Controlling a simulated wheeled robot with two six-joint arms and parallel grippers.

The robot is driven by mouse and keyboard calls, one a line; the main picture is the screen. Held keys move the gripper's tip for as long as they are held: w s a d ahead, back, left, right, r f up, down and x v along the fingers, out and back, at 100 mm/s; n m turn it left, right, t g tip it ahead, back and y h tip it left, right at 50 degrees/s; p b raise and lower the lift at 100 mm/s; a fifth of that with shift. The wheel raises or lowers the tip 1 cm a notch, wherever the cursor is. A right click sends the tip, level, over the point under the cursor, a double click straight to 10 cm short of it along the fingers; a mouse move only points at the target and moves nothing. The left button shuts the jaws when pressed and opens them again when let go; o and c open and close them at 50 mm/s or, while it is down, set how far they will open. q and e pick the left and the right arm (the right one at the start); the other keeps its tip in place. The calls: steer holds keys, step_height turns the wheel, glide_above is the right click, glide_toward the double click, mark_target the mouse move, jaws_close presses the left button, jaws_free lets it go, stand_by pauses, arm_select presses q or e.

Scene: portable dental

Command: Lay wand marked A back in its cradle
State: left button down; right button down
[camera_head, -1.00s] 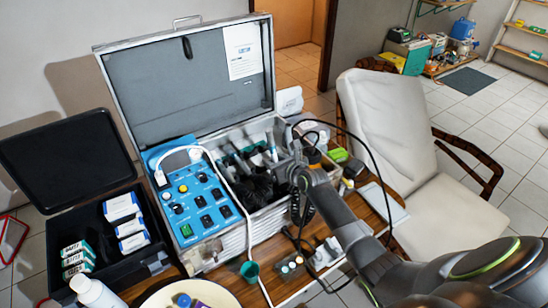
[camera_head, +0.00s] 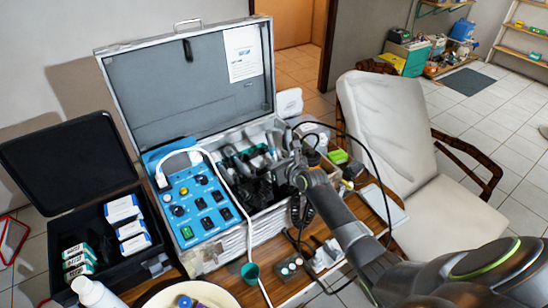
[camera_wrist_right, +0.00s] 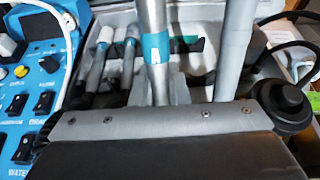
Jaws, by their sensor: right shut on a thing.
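The wand marked A (camera_wrist_right: 155,47), a grey tube with a teal band bearing a white A, stands upright in the picture in the right wrist view, just beyond my gripper's body. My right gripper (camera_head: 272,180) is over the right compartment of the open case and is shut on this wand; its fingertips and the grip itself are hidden. A second plain grey tube (camera_wrist_right: 235,50) rises to its right. The grey cradle tray (camera_wrist_right: 182,85) with dark and teal holders lies behind and below. Which slot belongs to A cannot be told. My left gripper is out of view.
Other wands (camera_wrist_right: 101,60) lie in the tray at left. The blue control panel (camera_head: 188,203) fills the case's left side, with a white hose (camera_head: 221,172) beside it. The raised lid (camera_head: 195,90) stands behind. Black cables loop around my right arm.

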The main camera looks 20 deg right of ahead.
mark_target(273, 143)
steer(key=shift+w+a+r+p, duration=0.1)
steer(key=shift+w+r+p, duration=0.3)
steer(key=shift+r+p, duration=0.65)
steer(key=shift+w+a+r+p, duration=0.1)
steer(key=shift+w+r+p, duration=0.3)
steer(key=shift+r+p, duration=0.65)
steer(key=shift+w+r+p, duration=0.4)
steer(key=shift+r+p, duration=0.6)
steer(key=shift+r, duration=0.1)
